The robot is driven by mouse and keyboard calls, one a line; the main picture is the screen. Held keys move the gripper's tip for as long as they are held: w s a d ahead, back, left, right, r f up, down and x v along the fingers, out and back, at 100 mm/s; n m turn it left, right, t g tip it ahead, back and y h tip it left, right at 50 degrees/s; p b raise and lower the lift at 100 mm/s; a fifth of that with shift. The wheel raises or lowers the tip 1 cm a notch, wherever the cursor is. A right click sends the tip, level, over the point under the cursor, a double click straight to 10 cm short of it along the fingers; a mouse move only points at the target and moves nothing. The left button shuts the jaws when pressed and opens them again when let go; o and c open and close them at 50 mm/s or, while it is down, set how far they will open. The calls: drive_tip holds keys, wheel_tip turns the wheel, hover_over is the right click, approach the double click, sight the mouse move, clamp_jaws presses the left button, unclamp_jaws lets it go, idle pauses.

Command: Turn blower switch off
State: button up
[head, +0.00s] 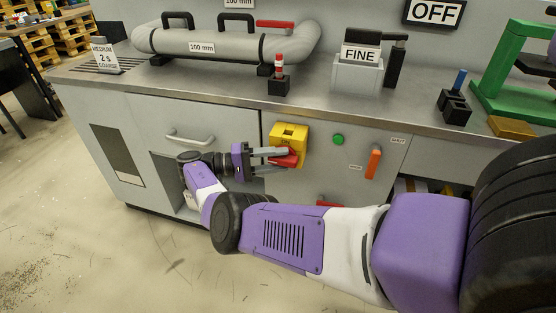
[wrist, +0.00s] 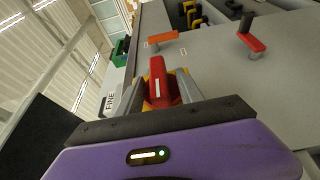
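The blower switch is a yellow box (head: 289,132) with a red rotary handle (head: 287,157) on the grey cabinet front, below the worktop edge. In the wrist view the red handle (wrist: 158,80) stands at the centre, with bits of yellow box beside it. My gripper (head: 275,160) reaches it from the left, its two grey fingers spaced apart, one above and one below the handle. In the wrist view the fingers flank the handle, and small gaps seem to show, so it looks open around it. Firm contact cannot be made out.
A green button (head: 338,139) and an orange lever (head: 374,162) sit right of the switch. A red handle (head: 330,204) is lower down, partly behind my arm. A door handle (head: 190,138) is at left. The worktop (head: 225,87) overhangs above. A sign reads OFF (head: 435,13).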

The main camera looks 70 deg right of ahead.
drive_tip(key=shift+w, duration=0.1)
drive_tip(key=b+v, duration=0.7)
drive_tip(key=b, duration=0.4)
drive_tip(key=shift+w+a, duration=0.2)
drive_tip(key=shift+w, duration=0.1)
idle(0.5)
